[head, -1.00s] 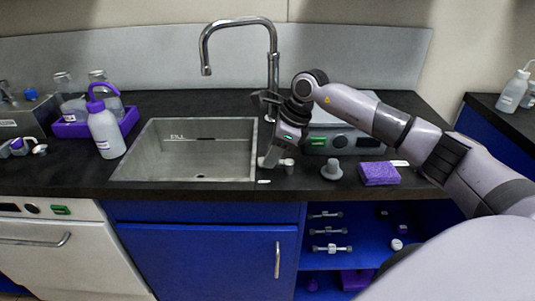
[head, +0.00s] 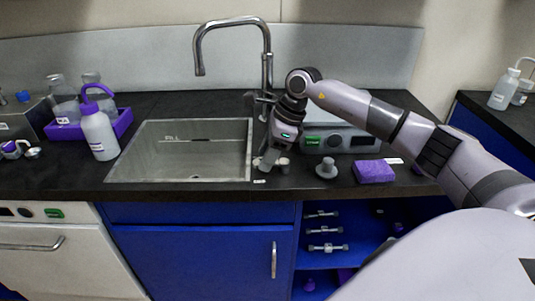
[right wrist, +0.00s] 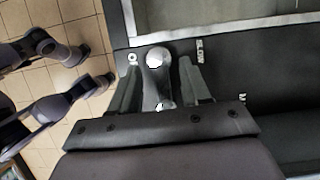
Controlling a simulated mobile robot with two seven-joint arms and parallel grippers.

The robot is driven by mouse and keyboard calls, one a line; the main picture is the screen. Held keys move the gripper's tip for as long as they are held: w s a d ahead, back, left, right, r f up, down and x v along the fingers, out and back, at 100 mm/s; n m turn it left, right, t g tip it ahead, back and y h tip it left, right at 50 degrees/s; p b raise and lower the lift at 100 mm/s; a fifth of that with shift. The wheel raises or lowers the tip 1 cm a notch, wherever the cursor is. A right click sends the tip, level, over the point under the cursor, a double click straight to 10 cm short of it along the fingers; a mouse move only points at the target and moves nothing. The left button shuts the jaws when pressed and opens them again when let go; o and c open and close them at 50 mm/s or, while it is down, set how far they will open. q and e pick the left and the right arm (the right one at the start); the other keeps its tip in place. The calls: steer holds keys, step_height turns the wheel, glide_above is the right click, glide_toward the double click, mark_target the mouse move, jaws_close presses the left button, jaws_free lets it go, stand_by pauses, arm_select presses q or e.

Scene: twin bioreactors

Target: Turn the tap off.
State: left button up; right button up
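The tall chrome tap (head: 266,62) arches over the grey sink (head: 190,122) at the back right of the basin. No water stream shows under its spout. A small grey metal lever (right wrist: 157,75) with a rounded end stands on the counter right of the sink, near its front edge. My right gripper (right wrist: 160,80) points down over it. Its two fingers stand on either side of the lever, with gaps visible, so it looks open around the lever. In the head view the right gripper (head: 268,160) partly hides this spot. My left gripper is not seen.
A grey device (head: 336,138) stands behind the right gripper. A grey stopper-like piece (head: 326,168) and a purple block (head: 373,171) lie to its right. A wash bottle (head: 99,132) and purple tray (head: 121,121) stand left of the sink.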

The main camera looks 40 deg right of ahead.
mark_target(279, 162)
steer(key=v, duration=0.7)
steer(key=shift+r, duration=0.1)
stand_by(0.5)
